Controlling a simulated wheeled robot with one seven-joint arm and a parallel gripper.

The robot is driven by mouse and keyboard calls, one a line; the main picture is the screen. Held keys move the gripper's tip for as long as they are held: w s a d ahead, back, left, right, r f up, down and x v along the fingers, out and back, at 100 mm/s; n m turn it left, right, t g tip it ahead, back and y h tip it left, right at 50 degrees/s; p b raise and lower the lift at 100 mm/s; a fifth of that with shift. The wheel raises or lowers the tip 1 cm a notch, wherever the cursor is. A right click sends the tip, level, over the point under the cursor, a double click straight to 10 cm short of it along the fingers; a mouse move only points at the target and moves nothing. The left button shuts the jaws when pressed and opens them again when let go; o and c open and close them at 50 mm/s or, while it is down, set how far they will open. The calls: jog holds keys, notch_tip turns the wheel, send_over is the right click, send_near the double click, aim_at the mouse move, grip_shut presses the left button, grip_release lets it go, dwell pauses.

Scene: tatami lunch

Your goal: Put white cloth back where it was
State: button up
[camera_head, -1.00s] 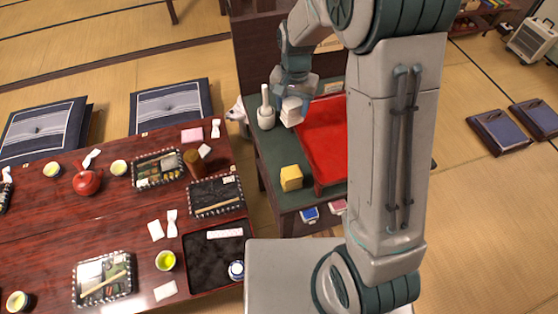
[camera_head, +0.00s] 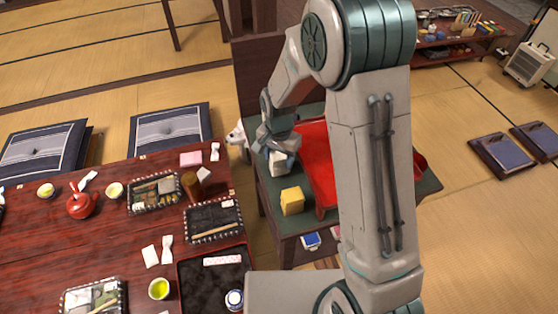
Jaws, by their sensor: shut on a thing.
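My gripper (camera_head: 279,151) is at the left end of the green-topped side table (camera_head: 262,185). It is shut on a white, boxy folded thing, which looks like the white cloth (camera_head: 281,166). The cloth is behind and to the left of a yellow block-like bundle (camera_head: 292,201), with a small gap between them in the picture. I cannot tell whether the cloth touches the tabletop. The gripper and wrist hide part of the table behind the cloth.
A red tray-like stand (camera_head: 316,160) fills the middle of the side table, right of the cloth. My arm covers its right part. The low dark-red dining table (camera_head: 105,235), laid with trays and cups, is on the left.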

jog(key=shift+f, duration=1)
jog(key=shift+f, duration=0.25)
jog(key=o, duration=0.9)
jog(key=shift+r, duration=0.1)
jog(key=shift+r, duration=0.1)
